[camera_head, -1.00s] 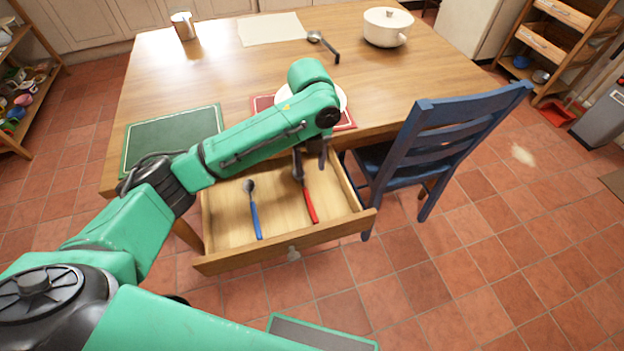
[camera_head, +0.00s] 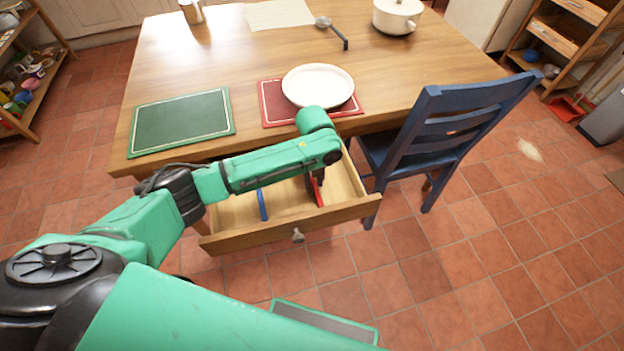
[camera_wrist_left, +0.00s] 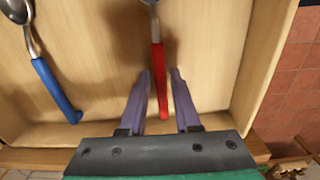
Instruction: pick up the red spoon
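The red spoon (camera_head: 318,191) lies in the open drawer (camera_head: 340,212); in the head view my left arm hides most of it. In the left wrist view its red handle (camera_wrist_left: 159,85) runs between the two fingers of my left gripper (camera_wrist_left: 161,78). The fingers are apart, one on each side of the handle with gaps showing. The spoon's metal end reaches the top edge of that view. In the head view the left gripper (camera_head: 316,186) is low over the drawer. My right gripper is not in view.
A blue spoon (camera_wrist_left: 55,90) lies left of the red one in the drawer. The drawer's right wall (camera_wrist_left: 255,70) is close on the right. A blue chair (camera_head: 430,130) stands right of the drawer. A plate (camera_head: 318,84) sits on the table above.

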